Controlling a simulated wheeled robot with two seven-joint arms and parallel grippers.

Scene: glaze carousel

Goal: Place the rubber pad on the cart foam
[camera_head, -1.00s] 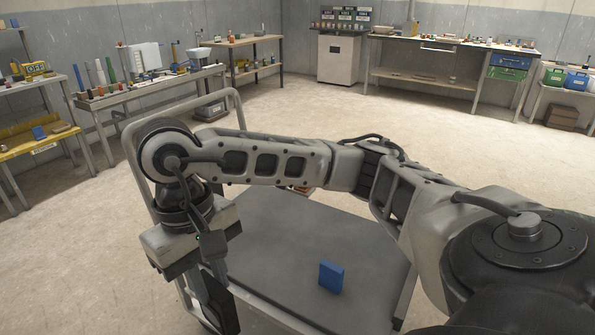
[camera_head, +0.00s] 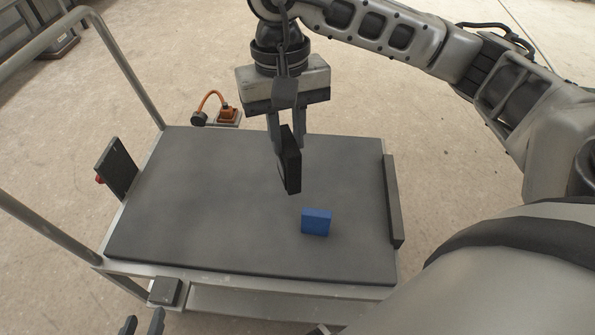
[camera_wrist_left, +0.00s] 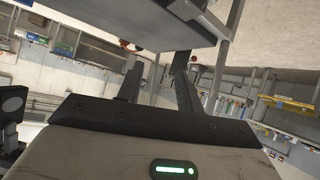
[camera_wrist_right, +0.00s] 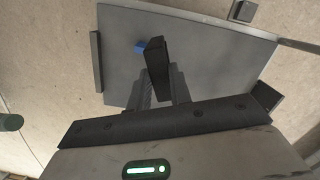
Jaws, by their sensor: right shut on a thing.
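The rubber pad, a black slab (camera_head: 290,168), is held on edge between the fingers of my right gripper (camera_head: 286,142). It hangs above the right half of the cart foam (camera_head: 200,200), a dark grey sheet covering the cart top, apart from it as far as I can tell. The right wrist view shows the pad (camera_wrist_right: 157,60) between the fingers, with the foam (camera_wrist_right: 200,40) beyond. My left gripper (camera_head: 143,322) is empty, with fingers apart, at the bottom left, low in front of the cart. Its fingers also show apart in the left wrist view (camera_wrist_left: 155,75).
A small blue block (camera_head: 316,222) stands on the foam just in front of the pad. A dark upright plate (camera_head: 117,168) stands at the left edge and a dark bar (camera_head: 392,200) along the right edge. The cart handle (camera_head: 130,65) rises at left. The foam's left half is clear.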

